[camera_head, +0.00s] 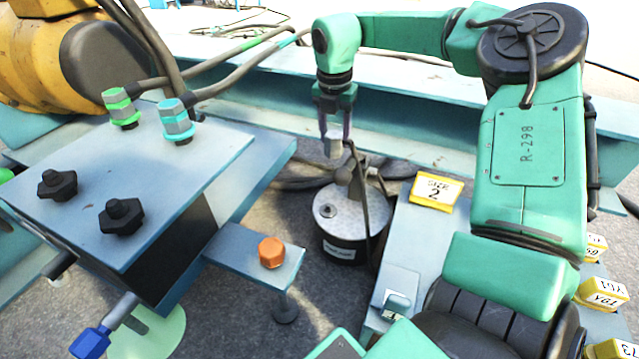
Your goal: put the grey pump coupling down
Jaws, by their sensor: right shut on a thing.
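My right gripper (335,128) points down at the centre of the camera_head view, above a round drum. It is shut on a small light grey piece, the grey pump coupling (333,149), which shows between and just below its fingers. The drum (332,213) has a pale grey lid, a dark side with a label, and a dark grey fitting with a hose on top. The coupling appears over the lid's back edge, close to this fitting; whether they touch I cannot tell. My left gripper is not in view.
A blue-grey bench (160,220) at left carries two black knobs, a green-banded connector (121,108) and a teal-banded connector (177,122). An orange hex cap (271,252) sits on a small ledge. Hoses lie behind.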

